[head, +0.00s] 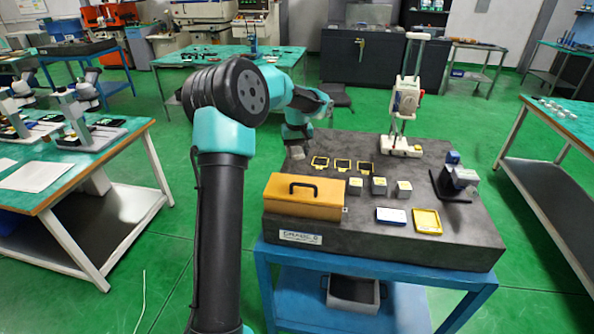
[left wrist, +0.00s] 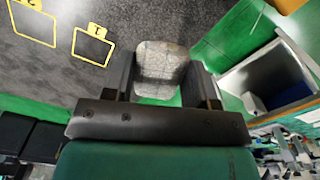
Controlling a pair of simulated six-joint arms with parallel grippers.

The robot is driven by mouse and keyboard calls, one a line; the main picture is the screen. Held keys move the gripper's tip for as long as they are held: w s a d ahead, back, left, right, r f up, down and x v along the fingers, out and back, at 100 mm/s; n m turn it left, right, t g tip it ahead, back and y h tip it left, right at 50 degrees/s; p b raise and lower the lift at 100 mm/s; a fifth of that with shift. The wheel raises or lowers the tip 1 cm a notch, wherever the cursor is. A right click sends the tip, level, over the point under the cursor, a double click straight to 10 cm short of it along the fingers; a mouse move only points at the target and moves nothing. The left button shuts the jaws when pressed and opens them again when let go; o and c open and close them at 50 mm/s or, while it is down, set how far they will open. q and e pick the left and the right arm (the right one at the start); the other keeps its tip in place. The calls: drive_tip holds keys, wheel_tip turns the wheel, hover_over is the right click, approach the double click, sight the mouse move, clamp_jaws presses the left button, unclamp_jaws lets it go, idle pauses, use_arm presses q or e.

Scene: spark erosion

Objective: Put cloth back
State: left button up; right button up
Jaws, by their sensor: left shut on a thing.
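My left gripper (head: 298,149) is at the far left edge of the dark granite plate (head: 440,245), near the yellow-framed markers. In the left wrist view, my left gripper (left wrist: 162,75) is shut on a pale grey, worn-looking piece, apparently the cloth (left wrist: 160,62). The cloth sits between the two dark fingers, with the plate edge and green floor behind it. In the head view the cloth is too small to make out clearly. My right gripper is not in view.
Three yellow-framed markers (head: 342,165) lie on the plate, with three grey blocks (head: 379,186) in front. An orange box (head: 305,197) stands at the front left. A white-blue tray (head: 391,215), a yellow tray (head: 427,221) and a tall white stand (head: 405,105) are also there.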

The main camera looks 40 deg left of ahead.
sight(297, 151)
use_arm(q)
drive_tip(key=shift+f, duration=1.15)
drive_tip(key=shift+f, duration=2.5)
drive_tip(key=shift+f, duration=0.15)
drive_tip(key=o, duration=1.1)
wheel_tip(297, 151, up, 12)
drive_tip(key=shift+r, duration=0.15)
